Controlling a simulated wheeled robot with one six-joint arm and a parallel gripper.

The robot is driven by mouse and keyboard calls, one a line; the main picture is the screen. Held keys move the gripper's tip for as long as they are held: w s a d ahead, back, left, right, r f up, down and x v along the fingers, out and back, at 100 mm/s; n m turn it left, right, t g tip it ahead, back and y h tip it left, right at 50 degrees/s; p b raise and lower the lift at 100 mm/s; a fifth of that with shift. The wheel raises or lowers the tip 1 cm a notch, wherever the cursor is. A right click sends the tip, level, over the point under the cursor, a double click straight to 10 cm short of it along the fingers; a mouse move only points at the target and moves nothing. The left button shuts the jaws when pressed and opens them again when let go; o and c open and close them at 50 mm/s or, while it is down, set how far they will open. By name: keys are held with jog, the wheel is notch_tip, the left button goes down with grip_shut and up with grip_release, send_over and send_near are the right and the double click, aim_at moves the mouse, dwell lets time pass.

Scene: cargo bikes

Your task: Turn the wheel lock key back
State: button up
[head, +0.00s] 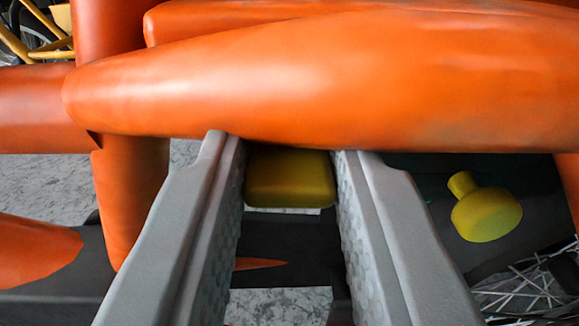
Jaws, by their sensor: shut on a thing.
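A yellow block with rounded edges (290,182), which looks like the head of the wheel lock key, sits between the jaws of my gripper (285,160). The two grey jaws are shut on it, one on each side. Its upper end meets the lower edge of a thick orange tube, and whatever it joins there is hidden. The dark lock body (285,236) shows below and behind it between the jaws.
The thick orange frame tube (320,85) crosses just above the jaw tips. A yellow knob (486,212) stands apart to the right, on a dark part. Wheel spokes (520,292) show at the lower right. Grey floor (45,188) shows at the left.

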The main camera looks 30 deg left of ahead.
jog(key=shift+n, duration=0.3)
jog(key=n, duration=0.3)
jog(key=shift+n, duration=0.3)
jog(key=n, duration=0.4)
jog(key=shift+s+a+n, duration=0.1)
jog(key=shift+n, duration=0.2)
jog(key=n, duration=0.4)
jog(key=shift+f+n, duration=0.15)
jog(key=shift+n, duration=0.15)
jog(key=shift+f+n, duration=0.1)
jog(key=shift+n, duration=2.1)
jog(key=o, duration=1)
jog(key=shift+a, duration=0.1)
jog(key=shift+s, duration=0.1)
